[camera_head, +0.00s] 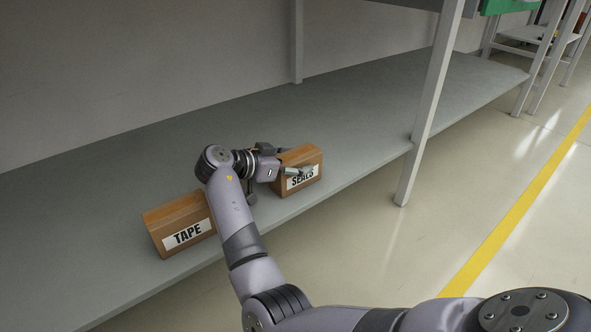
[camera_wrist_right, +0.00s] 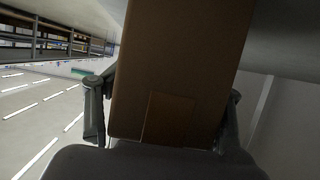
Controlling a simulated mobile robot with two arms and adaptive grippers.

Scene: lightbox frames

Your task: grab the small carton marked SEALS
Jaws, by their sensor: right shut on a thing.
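The small carton marked SEALS (camera_head: 305,160) is a brown box with a white label, on the grey shelf in the head view. My right gripper (camera_head: 291,162) is shut on it, with one finger across the front by the label. In the right wrist view the brown carton (camera_wrist_right: 172,75) fills the middle, between the two fingers of my right gripper (camera_wrist_right: 165,112). Part of the carton's left side is hidden by the gripper in the head view. I cannot tell whether the carton touches the shelf. My left gripper is not in view.
A second brown carton marked TAPE (camera_head: 180,222) stands on the shelf (camera_head: 120,160) to the left, close to my right arm. A grey shelf post (camera_head: 430,110) rises to the right of the SEALS carton. The shelf behind the cartons is clear.

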